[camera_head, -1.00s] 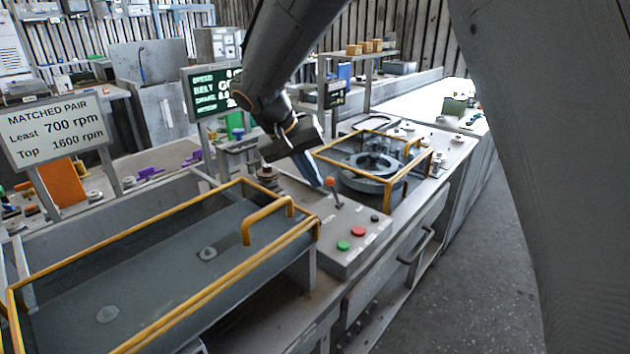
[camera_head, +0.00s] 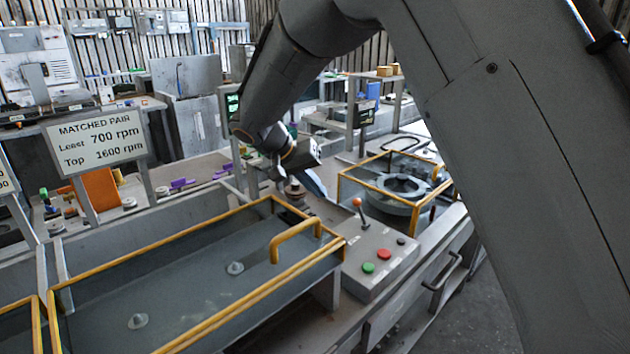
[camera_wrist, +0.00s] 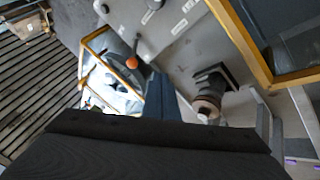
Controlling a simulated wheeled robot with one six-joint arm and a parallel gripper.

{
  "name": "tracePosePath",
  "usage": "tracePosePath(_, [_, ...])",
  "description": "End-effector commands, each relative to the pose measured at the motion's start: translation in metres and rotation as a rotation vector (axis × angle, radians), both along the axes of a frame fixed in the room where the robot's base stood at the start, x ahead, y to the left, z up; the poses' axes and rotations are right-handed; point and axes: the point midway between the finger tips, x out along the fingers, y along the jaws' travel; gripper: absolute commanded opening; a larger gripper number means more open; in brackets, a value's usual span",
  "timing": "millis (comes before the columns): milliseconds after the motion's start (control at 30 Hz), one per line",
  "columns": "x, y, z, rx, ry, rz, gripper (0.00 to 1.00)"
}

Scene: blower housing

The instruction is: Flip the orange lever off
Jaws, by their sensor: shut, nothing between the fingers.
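The orange lever (camera_head: 357,202) has an orange ball on a thin stem, standing on the grey control box (camera_head: 366,285) and leaning slightly left in the head view. Its ball (camera_wrist: 132,62) shows left of the middle in the wrist view. My gripper (camera_head: 316,186) is shut and empty, behind and left of the lever with a visible gap in the head view. In the wrist view its blue-grey fingertips (camera_wrist: 161,88) are to the right of the ball; whether they touch it is not clear there.
Green (camera_head: 368,267) and red (camera_head: 383,254) buttons sit on the box. A yellow-framed guard (camera_head: 292,240) stands left of it, and another yellow-framed guard (camera_head: 371,170) around a round housing (camera_head: 398,188) stands behind. A "MATCHED PAIR" sign (camera_head: 97,141) is at left.

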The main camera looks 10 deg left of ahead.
Motion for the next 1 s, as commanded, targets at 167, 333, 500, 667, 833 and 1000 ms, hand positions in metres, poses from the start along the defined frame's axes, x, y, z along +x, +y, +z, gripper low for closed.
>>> tracePosePath(167, [0.014, -0.017, -0.028, -0.002, 0.003, -0.001, 0.00])
tracePosePath(333, [0.025, -0.035, -0.041, 0.000, 0.000, -0.002, 0.00])
tracePosePath(500, [0.027, -0.054, -0.038, 0.001, 0.000, -0.001, 0.00])
tracePosePath(667, [0.028, -0.062, -0.039, 0.001, 0.000, 0.000, 0.00])
tracePosePath(833, [0.029, -0.064, -0.040, 0.001, 0.000, 0.000, 0.00])
tracePosePath(1000, [0.029, -0.064, -0.040, 0.001, 0.000, 0.000, 0.00])
